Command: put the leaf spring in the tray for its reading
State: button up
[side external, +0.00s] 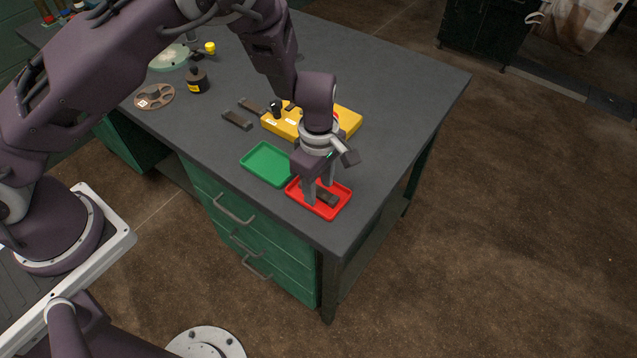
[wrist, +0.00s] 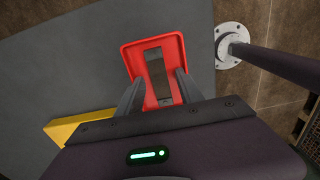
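A dark flat strip, which looks like the leaf spring (side external: 328,199), lies in the red tray (side external: 334,212) near the table corner. In the wrist view the strip (wrist: 156,68) lies lengthwise along the middle of the red tray (wrist: 133,56), with a lighter band across it. My gripper (side external: 320,194) points down over this tray, its fingers low inside the rim. In the wrist view my gripper (wrist: 159,80) has its fingers apart on either side of the strip, with gaps showing. An empty green tray (side external: 266,163) sits beside the red one.
A yellow box (side external: 345,120) stands close behind my gripper. Two more dark strips (side external: 237,120) lie left of it. The table's right side (side external: 415,100) is clear.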

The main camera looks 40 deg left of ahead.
jog(key=shift+r, duration=0.1)
notch_tip(320, 180, up, 12)
jog(key=shift+r, duration=0.15)
notch_tip(320, 180, up, 11)
jog(key=m+h, duration=0.2)
jog(key=m, duration=0.3)
send_over(318, 190)
jog(key=s+a, duration=0.4)
jog(key=s, duration=0.1)
jog(key=s+a+r+m+t, duration=0.1)
jog(key=s+a+r+m, duration=0.1)
jog(key=s+r, duration=0.25)
jog(key=s+a+r+m+t+y, duration=0.1)
jog(key=s+a+r+m+t, duration=0.1)
jog(key=s+m, duration=0.3)
jog(key=s+a+r+m+t+y, duration=0.1)
jog(key=s+a+r+m+t, duration=0.1)
jog(key=s+a+m, duration=0.3)
jog(key=s+m, duration=0.1)
jog(key=s, duration=0.3)
jog(key=shift+a+t, duration=0.15)
jog(key=shift+t, duration=0.15)
